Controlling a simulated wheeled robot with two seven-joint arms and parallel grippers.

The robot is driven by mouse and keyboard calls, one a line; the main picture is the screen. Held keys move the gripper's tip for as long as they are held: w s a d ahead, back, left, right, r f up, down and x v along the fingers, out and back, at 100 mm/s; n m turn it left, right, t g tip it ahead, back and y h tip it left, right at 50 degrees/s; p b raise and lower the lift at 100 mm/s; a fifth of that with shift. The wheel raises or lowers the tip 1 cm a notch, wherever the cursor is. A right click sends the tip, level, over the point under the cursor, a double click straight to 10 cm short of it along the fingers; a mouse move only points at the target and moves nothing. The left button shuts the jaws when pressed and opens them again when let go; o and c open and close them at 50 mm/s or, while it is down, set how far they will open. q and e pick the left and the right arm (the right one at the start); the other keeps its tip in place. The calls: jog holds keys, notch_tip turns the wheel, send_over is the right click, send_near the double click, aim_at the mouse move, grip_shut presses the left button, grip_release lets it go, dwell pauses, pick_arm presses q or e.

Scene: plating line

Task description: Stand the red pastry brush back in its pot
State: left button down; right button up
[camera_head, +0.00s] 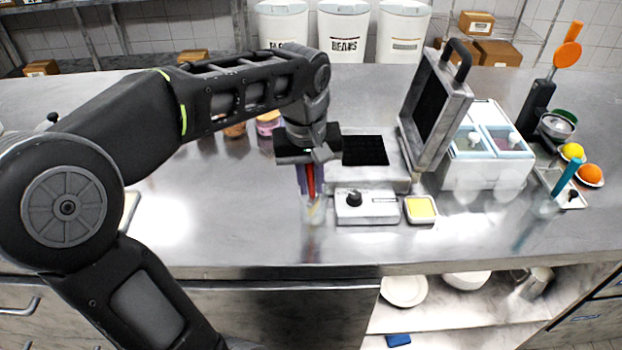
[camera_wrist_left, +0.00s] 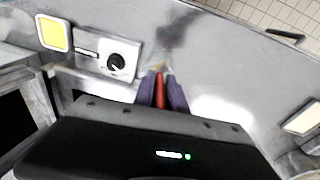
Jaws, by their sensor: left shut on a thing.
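The red pastry brush (camera_head: 311,180) hangs about upright below my left wrist, its pale lower end pointing down. My left gripper (camera_head: 307,190) is shut on its handle, with a purple finger on each side. In the left wrist view the red handle (camera_wrist_left: 160,88) shows between the fingers (camera_wrist_left: 161,92). My right gripper is out of view.
A press with a raised lid (camera_head: 437,97) stands right of the gripper, with a knob box (camera_head: 367,211) and a yellow-filled dish (camera_head: 421,209) in front. A white two-part container (camera_head: 485,170) is further right. A teal-handled tool (camera_head: 566,177) stands at far right. The counter's left is mostly clear.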

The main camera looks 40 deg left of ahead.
aim_at(309, 166)
pick_arm(q)
jog(key=c, duration=1.3)
grip_release()
jog(key=r, duration=0.5)
jog(key=s+r, duration=0.1)
jog(key=r, duration=0.1)
jog(key=shift+r, duration=0.4)
jog(key=shift+d+f, duration=0.1)
